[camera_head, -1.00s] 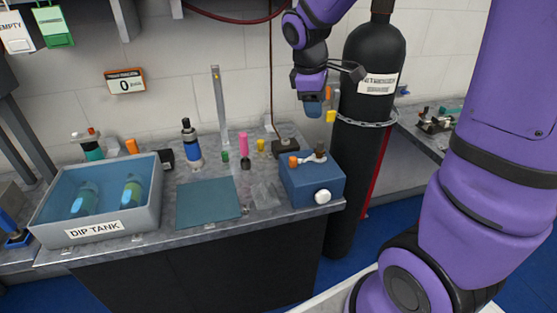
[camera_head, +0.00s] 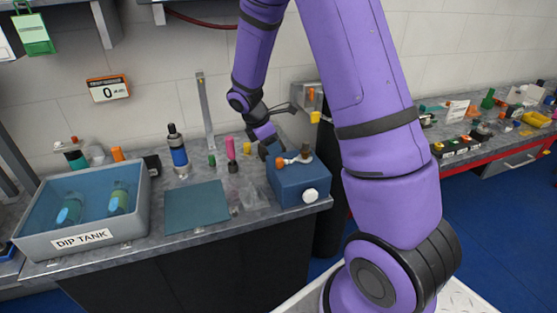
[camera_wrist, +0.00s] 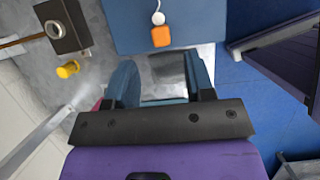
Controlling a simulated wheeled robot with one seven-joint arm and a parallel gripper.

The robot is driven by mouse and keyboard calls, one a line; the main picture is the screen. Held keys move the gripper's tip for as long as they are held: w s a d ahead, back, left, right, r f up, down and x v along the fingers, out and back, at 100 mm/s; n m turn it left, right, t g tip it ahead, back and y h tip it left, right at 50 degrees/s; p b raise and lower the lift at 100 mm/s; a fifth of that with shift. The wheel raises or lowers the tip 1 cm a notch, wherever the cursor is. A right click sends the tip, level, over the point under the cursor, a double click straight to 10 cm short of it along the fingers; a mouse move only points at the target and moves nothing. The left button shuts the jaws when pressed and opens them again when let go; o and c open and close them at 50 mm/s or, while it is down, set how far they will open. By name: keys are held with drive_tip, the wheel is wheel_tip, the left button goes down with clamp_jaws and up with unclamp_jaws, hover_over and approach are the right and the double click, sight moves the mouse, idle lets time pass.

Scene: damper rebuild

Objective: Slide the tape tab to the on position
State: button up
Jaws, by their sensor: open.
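A blue box (camera_head: 300,183) stands at the right end of the bench, with a white round knob (camera_head: 311,195) on its front. I cannot tell for certain which part is the tape tab. In the head view my gripper (camera_head: 268,147) is just behind the blue box.
A dark box (camera_wrist: 65,25) and a yellow piece (camera_wrist: 68,69) lie left of my fingers in the wrist view. The dip tank (camera_head: 140,212), a teal mat (camera_head: 196,207) and several bottles stand left. A metal post (camera_head: 204,110) rises behind.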

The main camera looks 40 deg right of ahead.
sight(279, 159)
drive_tip(key=x, duration=0.7)
drive_tip(key=shift+r, duration=0.1)
drive_tip(key=shift+c, duration=0.2)
